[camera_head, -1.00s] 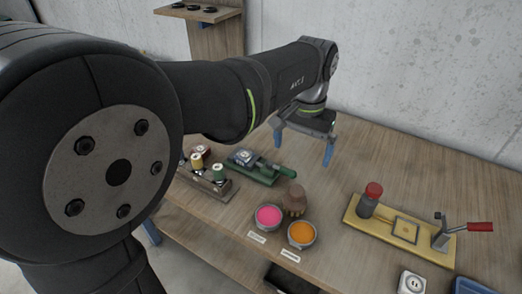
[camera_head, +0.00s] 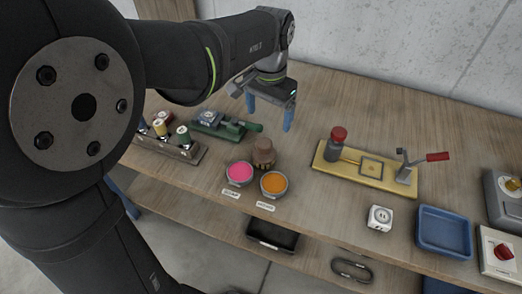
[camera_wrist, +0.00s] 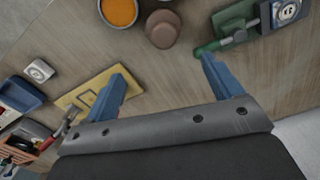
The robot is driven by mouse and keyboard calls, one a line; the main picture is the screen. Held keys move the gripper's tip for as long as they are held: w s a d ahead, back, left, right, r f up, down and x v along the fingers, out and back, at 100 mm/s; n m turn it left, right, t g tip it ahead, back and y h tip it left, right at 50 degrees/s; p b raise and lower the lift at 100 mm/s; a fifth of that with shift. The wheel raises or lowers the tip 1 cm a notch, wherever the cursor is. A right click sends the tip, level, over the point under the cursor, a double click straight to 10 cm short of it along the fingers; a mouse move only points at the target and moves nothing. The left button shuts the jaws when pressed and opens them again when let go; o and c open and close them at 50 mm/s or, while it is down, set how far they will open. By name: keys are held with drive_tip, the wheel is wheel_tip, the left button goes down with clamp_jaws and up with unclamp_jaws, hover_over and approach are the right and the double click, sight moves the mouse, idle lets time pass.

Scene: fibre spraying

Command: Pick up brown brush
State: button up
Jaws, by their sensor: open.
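The brown brush (camera_head: 264,151) stands upright on the table, just behind two small bowls. It also shows in the wrist view (camera_wrist: 163,29), at the upper middle, beyond and between my fingertips. My gripper (camera_head: 269,116) is open and empty, with its blue fingers pointing down above the table behind the brush. In the wrist view my gripper (camera_wrist: 163,82) has its two fingers wide apart, and neither touches the brush.
A bowl of pink (camera_head: 240,173) and a bowl of orange (camera_head: 273,184) stand in front of the brush. A green fixture (camera_head: 222,126) and a spool rack (camera_head: 168,146) are left. A yellow jig (camera_head: 365,172) and blue tray (camera_head: 443,231) are right.

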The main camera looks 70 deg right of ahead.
sight(265, 141)
wheel_tip(265, 141, down, 10)
drive_tip(key=shift+f, duration=0.1)
drive_tip(key=shift+w+a+f, duration=0.1)
drive_tip(key=shift+w+f, duration=0.15)
drive_tip(key=shift+f, duration=1.05)
drive_tip(key=shift+w+f, duration=0.2)
drive_tip(key=shift+f, duration=1.05)
drive_tip(key=c, duration=1.1)
drive_tip(key=shift+r, duration=0.1)
wheel_tip(265, 141, up, 4)
drive_tip(key=shift+f, duration=0.1)
drive_tip(key=s+a+r, duration=0.2)
drive_tip(key=s, duration=0.1)
drive_tip(key=s+a+r, duration=0.1)
drive_tip(key=s+r, duration=0.1)
drive_tip(key=s, duration=0.2)
drive_tip(key=s+a+r, duration=0.2)
drive_tip(key=s+r, duration=0.1)
drive_tip(key=shift+s+a, duration=0.15)
drive_tip(key=shift+a, duration=0.15)
